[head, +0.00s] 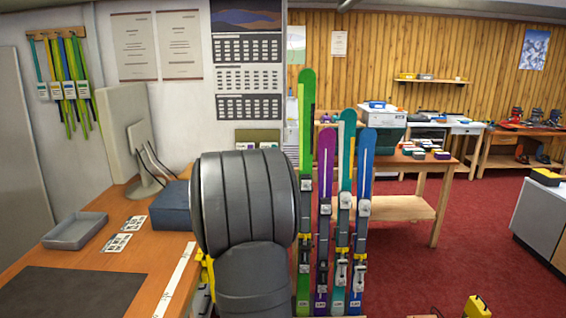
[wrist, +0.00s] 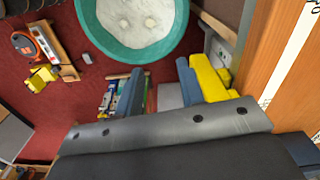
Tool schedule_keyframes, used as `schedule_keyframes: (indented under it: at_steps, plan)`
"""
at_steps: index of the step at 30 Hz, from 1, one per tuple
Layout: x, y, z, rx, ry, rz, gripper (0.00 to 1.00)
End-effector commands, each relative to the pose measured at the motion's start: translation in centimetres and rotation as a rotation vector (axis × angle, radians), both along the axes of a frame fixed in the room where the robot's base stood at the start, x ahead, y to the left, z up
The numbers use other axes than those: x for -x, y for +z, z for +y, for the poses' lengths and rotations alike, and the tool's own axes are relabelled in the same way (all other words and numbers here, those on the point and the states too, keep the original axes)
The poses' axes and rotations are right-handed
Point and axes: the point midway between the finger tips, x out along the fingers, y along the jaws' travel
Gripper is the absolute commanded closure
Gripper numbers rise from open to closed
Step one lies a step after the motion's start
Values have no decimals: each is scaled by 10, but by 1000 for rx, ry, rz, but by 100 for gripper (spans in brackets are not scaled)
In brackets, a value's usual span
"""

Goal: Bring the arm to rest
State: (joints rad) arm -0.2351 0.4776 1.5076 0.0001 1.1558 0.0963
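My arm fills the middle of the head view as a large dark grey rounded link. It hides my gripper there and part of the bench edge. In the wrist view my gripper (wrist: 160,66) shows as two blue-grey fingers standing apart, with the grey palm below them. It is open, and I see nothing held between the fingers. Red floor shows past the fingertips.
The wooden bench (head: 172,255) with a grey tray (head: 75,231) and a blue box (head: 172,206) is at left. Several skis (head: 326,215) stand right of my arm. A teal round thing (wrist: 132,52) and a yellow part (wrist: 209,80) lie near the fingers.

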Motion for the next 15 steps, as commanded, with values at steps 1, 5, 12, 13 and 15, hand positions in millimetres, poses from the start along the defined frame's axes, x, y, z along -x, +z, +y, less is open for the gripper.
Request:
schedule_keyframes:
  at_steps: [1,5,12,13,15]
  plan:
    - [-5,-5,-9,0,-29,2,64]
    - [-16,-16,-29,0,-102,3,64]
    - [-28,-35,-56,0,-186,1,64]
    - [-29,-37,-58,0,-193,1,64]
    - [-31,-40,-61,0,-204,1,64]
